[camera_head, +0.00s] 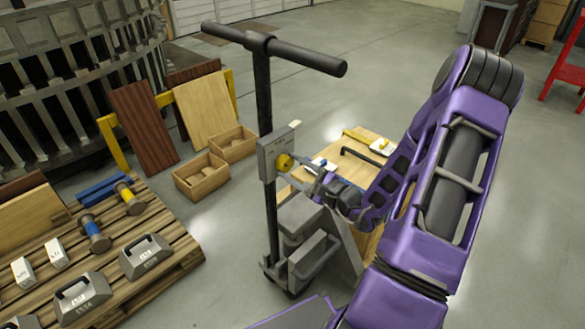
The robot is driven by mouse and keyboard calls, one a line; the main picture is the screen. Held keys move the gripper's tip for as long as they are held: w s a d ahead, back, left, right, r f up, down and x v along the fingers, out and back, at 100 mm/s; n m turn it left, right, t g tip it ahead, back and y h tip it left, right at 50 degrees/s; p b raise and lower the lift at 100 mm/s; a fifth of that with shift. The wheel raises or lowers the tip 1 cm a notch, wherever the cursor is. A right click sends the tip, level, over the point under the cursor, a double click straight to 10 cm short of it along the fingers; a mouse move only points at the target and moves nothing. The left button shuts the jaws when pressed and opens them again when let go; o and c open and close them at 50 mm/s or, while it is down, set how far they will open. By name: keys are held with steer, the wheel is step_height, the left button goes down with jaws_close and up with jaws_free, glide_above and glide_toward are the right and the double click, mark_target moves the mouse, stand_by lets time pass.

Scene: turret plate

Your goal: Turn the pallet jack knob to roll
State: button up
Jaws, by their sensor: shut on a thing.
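The pallet jack (262,90) stands upright in the middle of the view, with a long black T-handle on top. A grey plate (268,152) is fixed partway up its post. The round yellow knob (285,162) sits on the right face of this plate. My purple arm reaches in from the lower right. My gripper (300,166) is at the knob and shut on it. The fingertips are small here and partly hide the knob. I cannot read any marks on the plate or tell which setting the knob points to.
A wooden pallet (175,268) with grey weights and dumbbells lies at the left. Wooden bins (202,178) and leaning boards (143,122) stand behind it. A wooden table (375,140) with small tools is behind my wrist.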

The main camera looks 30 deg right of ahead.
steer(key=shift+m+p, duration=0.3)
steer(key=m+p, duration=0.2)
steer(key=m, duration=0.1)
steer(key=shift+r+m+p, duration=0.15)
steer(key=shift+m+p, duration=0.15)
steer(key=m+p, duration=0.3)
steer(key=m, duration=0.2)
steer(key=shift+m, duration=0.3)
steer(key=shift+f, duration=0.2)
steer(key=o, duration=1.4)
steer(key=shift+c, duration=0.2)
steer(key=shift+s, duration=0.1)
steer(key=v, duration=1.7)
steer(key=shift+s, duration=0.15)
steer(key=shift+f, duration=0.1)
